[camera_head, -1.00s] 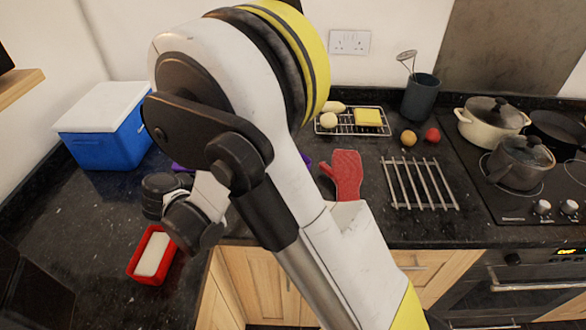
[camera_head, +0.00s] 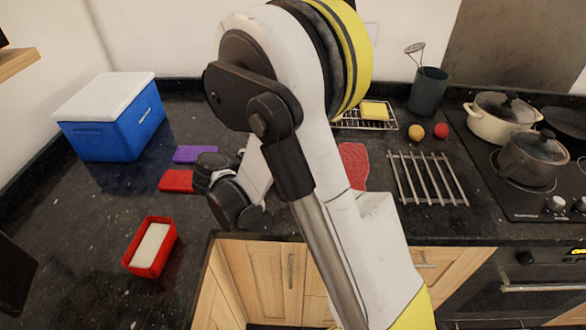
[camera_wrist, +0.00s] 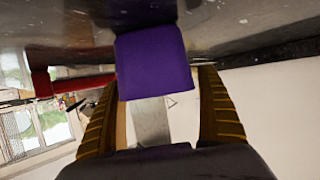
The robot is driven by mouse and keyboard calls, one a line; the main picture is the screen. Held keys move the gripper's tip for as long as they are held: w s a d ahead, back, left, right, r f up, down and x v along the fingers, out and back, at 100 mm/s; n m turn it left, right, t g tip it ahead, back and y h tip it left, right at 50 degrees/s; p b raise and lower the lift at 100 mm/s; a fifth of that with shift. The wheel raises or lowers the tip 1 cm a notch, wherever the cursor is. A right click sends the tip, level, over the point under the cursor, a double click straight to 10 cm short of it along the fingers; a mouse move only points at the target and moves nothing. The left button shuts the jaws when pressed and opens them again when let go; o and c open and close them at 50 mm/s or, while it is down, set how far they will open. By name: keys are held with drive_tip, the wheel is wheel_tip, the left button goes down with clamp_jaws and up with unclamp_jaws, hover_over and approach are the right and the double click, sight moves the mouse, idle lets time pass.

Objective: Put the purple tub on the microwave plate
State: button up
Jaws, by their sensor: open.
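The purple tub (camera_head: 195,154) lies on the dark counter, right of the blue cool box. In the wrist view the purple tub (camera_wrist: 153,62) shows large, ahead of and between the fingers. My gripper (camera_wrist: 158,82) is open, with a ribbed yellow finger on each side of the tub's near end. I cannot tell whether the fingers touch it. In the head view my wrist is right of the tub and hides the fingers. I cannot make out the microwave plate in either view.
A red flat item (camera_head: 177,181) lies close in front of the tub. A red tub with white contents (camera_head: 150,248) stands near the counter's front. The blue cool box (camera_head: 112,118) is at the back left. A metal rack (camera_head: 428,178) and red mitt (camera_head: 353,165) lie to the right.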

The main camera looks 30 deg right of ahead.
drive_tip(key=c, duration=1.5)
drive_tip(key=shift+r, duration=0.15)
